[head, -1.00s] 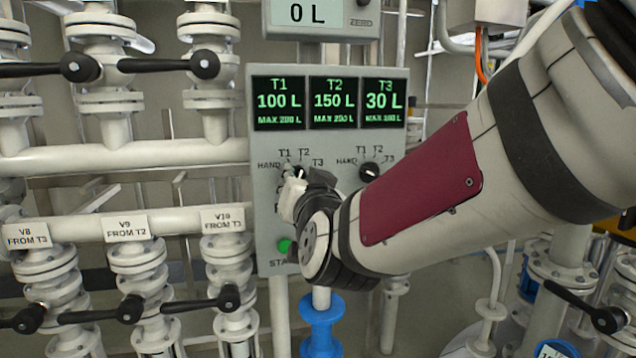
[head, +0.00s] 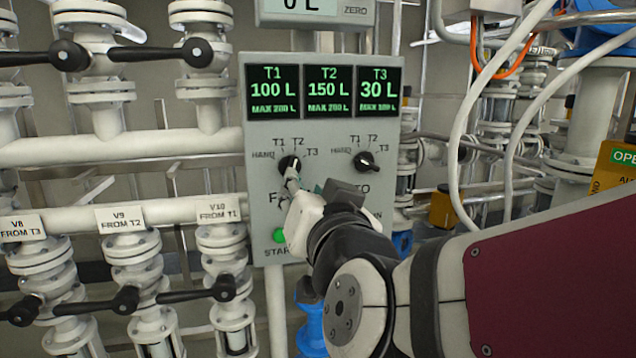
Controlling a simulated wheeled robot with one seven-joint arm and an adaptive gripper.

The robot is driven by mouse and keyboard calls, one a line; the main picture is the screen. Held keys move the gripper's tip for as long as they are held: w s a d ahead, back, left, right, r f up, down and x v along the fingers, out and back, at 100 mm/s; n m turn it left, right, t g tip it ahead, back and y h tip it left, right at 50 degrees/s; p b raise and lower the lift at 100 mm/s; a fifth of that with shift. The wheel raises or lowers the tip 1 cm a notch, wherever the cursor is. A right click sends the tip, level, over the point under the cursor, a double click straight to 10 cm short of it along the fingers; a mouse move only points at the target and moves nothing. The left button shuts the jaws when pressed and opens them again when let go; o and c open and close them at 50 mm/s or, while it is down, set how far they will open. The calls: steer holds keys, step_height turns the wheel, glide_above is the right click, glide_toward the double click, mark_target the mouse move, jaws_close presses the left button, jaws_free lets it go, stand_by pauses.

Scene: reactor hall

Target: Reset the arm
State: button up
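My arm comes in from the right in the head view, and my gripper (head: 291,180) is at its far end, in front of the grey control panel (head: 325,140). The gripper's tip overlaps the lower part of the left selector knob (head: 290,163); I cannot tell whether it touches the knob. The gripper is small and partly hidden by my wrist, so its opening does not show. The right selector knob (head: 367,162) is uncovered. My wrist hides part of the panel's lower lettering.
The green start button (head: 280,236) shows left of my wrist. The display (head: 324,92) reads T1 100 L, T2 150 L, T3 30 L. White pipes and valves with black levers (head: 165,294) stand on the left. Hoses (head: 470,130) and pipes crowd the right.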

steer(key=shift+s+d, duration=0.2)
steer(key=shift+s, duration=0.4)
steer(key=shift+f, duration=0.1)
steer(key=s+d+f+n+g+h, duration=0.2)
steer(key=s+d+f+g, duration=0.75)
steer(key=f, duration=0.25)
steer(key=s+d+f+m+g+h, duration=0.1)
steer(key=s+d+f+g+h, duration=0.15)
steer(key=s+d, duration=0.45)
steer(key=s+d+f+g+h, duration=0.15)
steer(key=s+d+g, duration=0.3)
steer(key=s, duration=0.55)
step_height(320, 180, up, 21)
steer(key=t+y+p, duration=0.1)
steer(key=t+p, duration=0.2)
steer(key=p, duration=1.6)
steer(key=shift+d, duration=0.2)
steer(key=shift+f, duration=0.15)
